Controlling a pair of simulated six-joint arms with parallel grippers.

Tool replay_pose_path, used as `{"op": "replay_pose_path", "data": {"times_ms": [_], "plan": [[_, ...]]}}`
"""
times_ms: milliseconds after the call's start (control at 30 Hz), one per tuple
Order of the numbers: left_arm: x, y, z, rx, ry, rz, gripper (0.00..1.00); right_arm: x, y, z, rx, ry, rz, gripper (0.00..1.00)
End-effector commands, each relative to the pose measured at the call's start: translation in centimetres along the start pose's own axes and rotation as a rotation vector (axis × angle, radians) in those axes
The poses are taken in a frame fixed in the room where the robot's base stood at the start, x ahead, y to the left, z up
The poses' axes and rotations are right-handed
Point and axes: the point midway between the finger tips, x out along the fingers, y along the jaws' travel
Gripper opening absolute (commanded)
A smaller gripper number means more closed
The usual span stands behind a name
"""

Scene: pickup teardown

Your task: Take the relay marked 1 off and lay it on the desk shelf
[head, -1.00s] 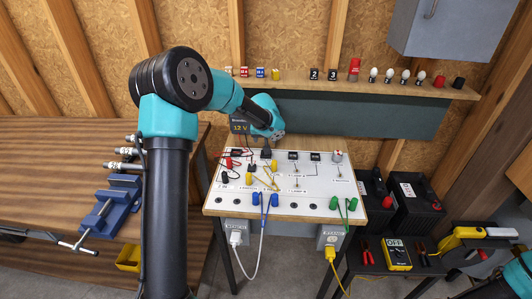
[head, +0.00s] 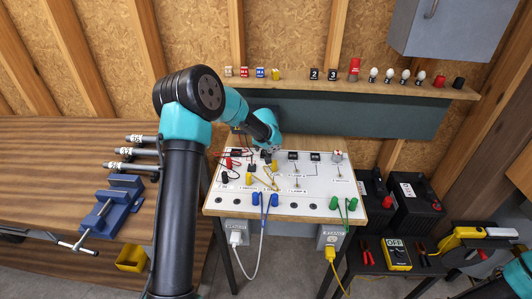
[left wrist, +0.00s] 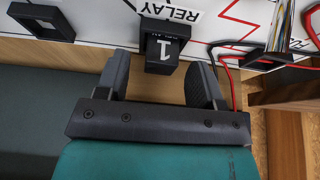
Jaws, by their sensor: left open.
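The relay marked 1 (left wrist: 162,48) is a black block under the word RELAY on the white board (left wrist: 90,22) in the left wrist view. It sits upside down in that picture, between the two fingers of my left gripper (left wrist: 160,72). The fingers are open, with a gap visible on each side of the relay. In the head view my left gripper (head: 268,151) is over the back edge of the board (head: 240,205), and my arm mostly hides the relay. A wooden shelf (head: 390,88) runs along the wall behind the board. My right gripper is out of view.
Red, black and yellow leads cross the board's left part. A loose wire passes beside one finger. A blue vise (head: 110,207) is on the left bench.

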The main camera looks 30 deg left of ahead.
Motion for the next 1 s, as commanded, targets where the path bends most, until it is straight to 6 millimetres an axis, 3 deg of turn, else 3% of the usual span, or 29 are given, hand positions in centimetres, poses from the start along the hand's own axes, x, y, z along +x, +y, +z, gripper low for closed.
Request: {"op": "replay_pose_path", "data": {"times_ms": [133, 600, 1000], "plan": [[1.03, 0.01, 0.01, 0.0, 0.0, 0.001, 0.62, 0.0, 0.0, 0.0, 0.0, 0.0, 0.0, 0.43], [1.04, 0.01, 0.01, 0.0, 0.0, 0.001, 0.61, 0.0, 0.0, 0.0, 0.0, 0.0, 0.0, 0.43], [1.03, 0.01, 0.01, 0.0, 0.0, 0.001, 0.22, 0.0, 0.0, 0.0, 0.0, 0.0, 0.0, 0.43]]}}
